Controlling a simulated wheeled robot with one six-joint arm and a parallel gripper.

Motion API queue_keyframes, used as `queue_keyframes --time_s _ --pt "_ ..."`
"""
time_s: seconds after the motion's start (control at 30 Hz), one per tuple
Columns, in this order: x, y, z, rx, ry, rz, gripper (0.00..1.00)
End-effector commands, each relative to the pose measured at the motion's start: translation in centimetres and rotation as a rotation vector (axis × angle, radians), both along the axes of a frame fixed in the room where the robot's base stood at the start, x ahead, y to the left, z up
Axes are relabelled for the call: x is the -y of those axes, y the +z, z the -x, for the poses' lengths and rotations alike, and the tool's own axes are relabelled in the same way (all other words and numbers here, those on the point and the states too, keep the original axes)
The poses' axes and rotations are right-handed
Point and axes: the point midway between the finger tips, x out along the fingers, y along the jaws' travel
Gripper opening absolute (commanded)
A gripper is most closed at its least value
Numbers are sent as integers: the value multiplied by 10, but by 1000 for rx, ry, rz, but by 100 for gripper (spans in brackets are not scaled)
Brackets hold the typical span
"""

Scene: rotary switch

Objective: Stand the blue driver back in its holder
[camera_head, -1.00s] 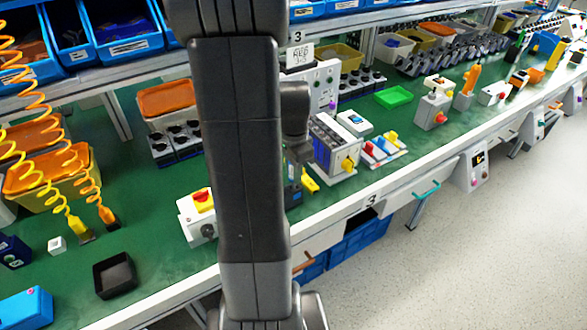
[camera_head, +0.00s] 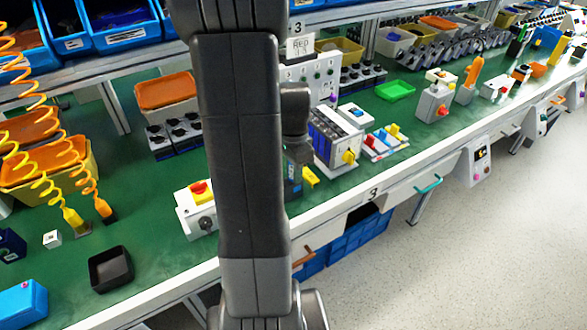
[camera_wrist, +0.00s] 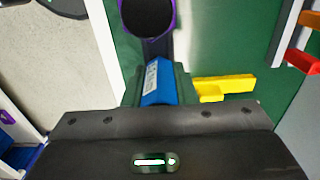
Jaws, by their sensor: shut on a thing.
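My gripper (camera_wrist: 158,92) is shut on the blue driver (camera_wrist: 158,80), whose blue part with a pale label shows between the fingers in the wrist view. A bit of blue also shows beside my arm in the head view (camera_head: 297,171). A dark round thing with a purple rim (camera_wrist: 148,14) lies just beyond the driver in the wrist view. I cannot tell whether it is the holder or part of the driver, or whether they touch. A yellow piece (camera_wrist: 225,87) lies right of the fingers. My arm hides much of this spot in the head view.
A grey box with a yellow and red knob (camera_head: 197,217) stands left of my arm. A white-topped module with a yellow knob (camera_head: 333,139) and a block with coloured levers (camera_head: 385,143) stand to the right. A black tray (camera_head: 111,269) and coiled cords are further left.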

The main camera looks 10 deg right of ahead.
Motion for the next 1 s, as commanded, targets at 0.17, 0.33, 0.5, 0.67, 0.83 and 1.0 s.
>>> queue_keyframes --time_s 0.17,0.33,0.5,0.67,0.83,1.0 --pt "0 -1 0 0 0 0 46" --pt "0 -1 0 0 0 0 50" --pt "0 1 0 0 0 0 50" --pt "0 19 -1 4 0 1 50" --pt "0 57 -1 7 0 1 50" --pt "0 95 -1 4 0 1 50"
